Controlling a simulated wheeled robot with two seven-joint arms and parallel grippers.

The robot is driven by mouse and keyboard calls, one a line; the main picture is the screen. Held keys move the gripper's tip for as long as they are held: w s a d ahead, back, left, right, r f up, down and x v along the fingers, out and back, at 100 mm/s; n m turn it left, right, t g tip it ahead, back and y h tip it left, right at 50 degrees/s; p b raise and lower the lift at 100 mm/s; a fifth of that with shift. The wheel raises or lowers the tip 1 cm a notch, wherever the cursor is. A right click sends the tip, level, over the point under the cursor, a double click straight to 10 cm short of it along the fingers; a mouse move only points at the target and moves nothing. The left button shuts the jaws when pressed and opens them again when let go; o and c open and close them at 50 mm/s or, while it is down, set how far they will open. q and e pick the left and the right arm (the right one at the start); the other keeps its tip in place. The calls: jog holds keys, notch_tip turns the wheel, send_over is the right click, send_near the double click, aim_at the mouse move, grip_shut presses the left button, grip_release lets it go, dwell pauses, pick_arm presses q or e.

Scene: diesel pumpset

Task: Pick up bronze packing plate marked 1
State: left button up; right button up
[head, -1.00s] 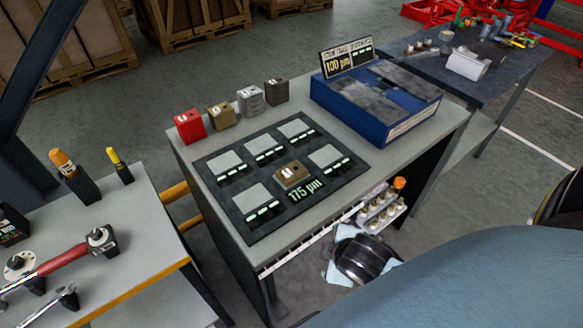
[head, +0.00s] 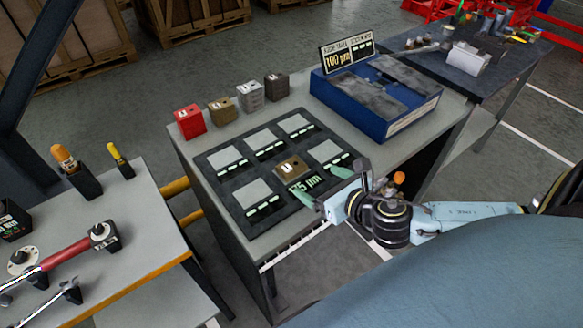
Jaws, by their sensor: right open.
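A bronze block (head: 292,168) with a pale mark lies on the dark mat (head: 237,219) on the grey table, just above the "175 µm" lettering. Its mark is too small to read surely. A second bronze-brown block (head: 221,110) stands in the back row, and its mark is also unclear. My right gripper (head: 325,185) comes in from the right, open and empty. Its green-tipped fingers point toward the block on the mat, apart from it, and hide part of the lettering. My left gripper is not in view.
A red block (head: 189,122), a grey block (head: 249,97) and a dark brown block (head: 276,87) share the back row. A blue box (head: 414,117) with a "100 µm" sign (head: 348,54) stands on the right. A tool bench (head: 150,237) is at left.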

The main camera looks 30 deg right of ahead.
aim_at(290, 164)
jog(key=x, duration=0.5)
jog(key=b+x, duration=0.1)
jog(key=x, duration=0.5)
jog(key=shift+w+d+f, duration=0.15)
jog(key=shift+d+f, duration=0.05)
jog(key=shift+f, duration=0.05)
jog(key=c, duration=1.4)
jog(key=shift+r, duration=0.2)
jog(key=shift+c, duration=0.6)
